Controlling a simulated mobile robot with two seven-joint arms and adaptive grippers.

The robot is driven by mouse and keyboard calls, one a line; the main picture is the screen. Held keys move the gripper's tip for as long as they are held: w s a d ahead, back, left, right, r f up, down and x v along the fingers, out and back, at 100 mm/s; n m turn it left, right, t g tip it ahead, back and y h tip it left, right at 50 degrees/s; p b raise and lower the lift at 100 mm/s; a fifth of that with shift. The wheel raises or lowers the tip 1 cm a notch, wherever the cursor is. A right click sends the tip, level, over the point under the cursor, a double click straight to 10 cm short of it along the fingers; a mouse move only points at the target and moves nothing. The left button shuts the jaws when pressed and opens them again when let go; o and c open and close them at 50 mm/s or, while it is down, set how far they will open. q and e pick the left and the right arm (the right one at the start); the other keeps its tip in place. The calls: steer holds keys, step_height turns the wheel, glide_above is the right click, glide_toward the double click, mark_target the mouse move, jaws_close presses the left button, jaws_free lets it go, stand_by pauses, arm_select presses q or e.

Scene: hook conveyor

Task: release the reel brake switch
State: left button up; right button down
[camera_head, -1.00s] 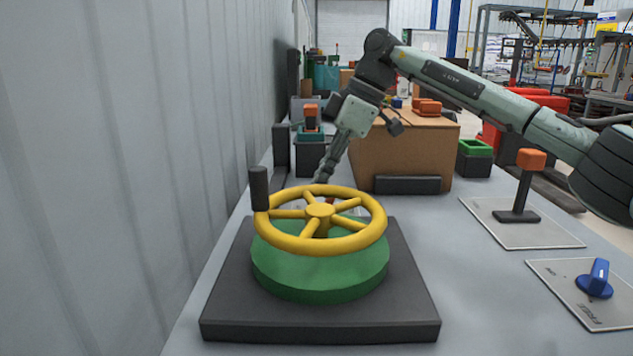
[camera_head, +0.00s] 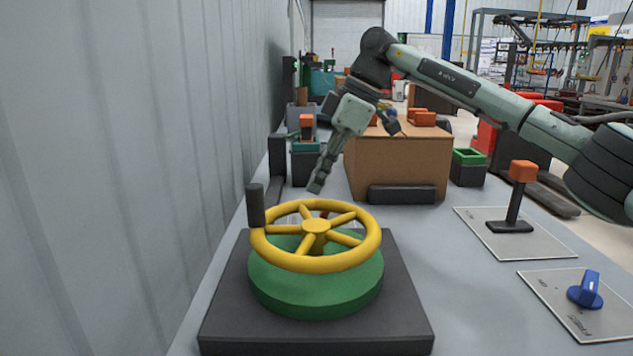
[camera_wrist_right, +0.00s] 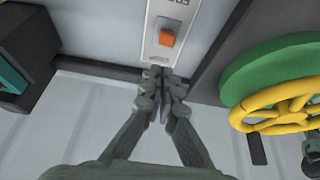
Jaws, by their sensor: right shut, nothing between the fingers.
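In the head view the yellow handwheel (camera_head: 316,227) hides most of this spot; only bits of red and white show between the spokes. My right gripper (camera_head: 314,188) points down just behind the wheel's far rim. In the right wrist view its fingertips (camera_wrist_right: 164,75) are together and empty, close to the plate's near end and just short of the orange rocker. My left gripper is not in view.
The wheel stands on a green drum (camera_head: 318,290) and a dark base (camera_head: 222,325). A cardboard box (camera_head: 400,165) stands behind. To the right are an orange-topped lever (camera_head: 521,171) and a blue knob (camera_head: 585,290) on plates. A grey wall (camera_head: 120,180) closes the left.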

steer(key=v, duration=1.1)
